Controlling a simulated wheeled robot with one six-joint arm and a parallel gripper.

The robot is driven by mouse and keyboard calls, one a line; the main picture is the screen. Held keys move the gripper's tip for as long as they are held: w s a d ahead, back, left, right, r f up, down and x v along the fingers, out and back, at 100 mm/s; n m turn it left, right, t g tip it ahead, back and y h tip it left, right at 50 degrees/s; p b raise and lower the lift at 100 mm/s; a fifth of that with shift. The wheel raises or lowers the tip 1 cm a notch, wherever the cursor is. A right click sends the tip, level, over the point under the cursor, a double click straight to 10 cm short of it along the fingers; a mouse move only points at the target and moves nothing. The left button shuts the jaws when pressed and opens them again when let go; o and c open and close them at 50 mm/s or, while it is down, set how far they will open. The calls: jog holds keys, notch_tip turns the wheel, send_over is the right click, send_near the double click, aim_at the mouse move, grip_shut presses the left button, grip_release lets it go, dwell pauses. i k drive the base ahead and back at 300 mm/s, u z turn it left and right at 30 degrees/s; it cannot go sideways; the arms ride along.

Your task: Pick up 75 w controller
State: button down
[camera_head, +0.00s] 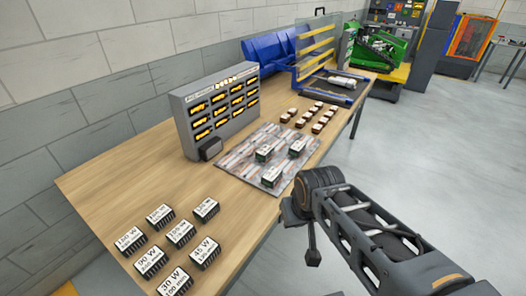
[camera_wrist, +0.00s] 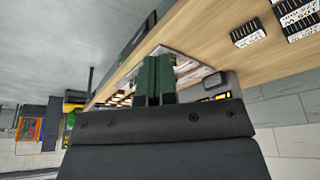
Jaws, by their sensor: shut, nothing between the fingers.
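Several black finned controllers with white labels stand at the near left of the wooden table in the head view. I read 45 W on one controller (camera_head: 204,252), 90 W on another (camera_head: 150,260) and 30 W on a third (camera_head: 173,283). The label of the controller at the right of the back row (camera_head: 205,209) is too small to read. I cannot tell which is the 75 W controller.
A grey rack (camera_head: 221,110) with yellow-lit slots stands against the wall. A patterned mat (camera_head: 235,158) carries several boxes. Small brown-and-white parts (camera_head: 310,117), a blue bin (camera_head: 268,50) and a framed tray (camera_head: 322,92) lie farther back. Bare wood (camera_head: 150,180) lies left of the rack.

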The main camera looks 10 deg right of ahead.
aim_at(265, 152)
jog(key=z, duration=1.4)
jog(key=i, duration=2.35)
jog(key=u, duration=4.65)
jog(key=i, duration=0.5)
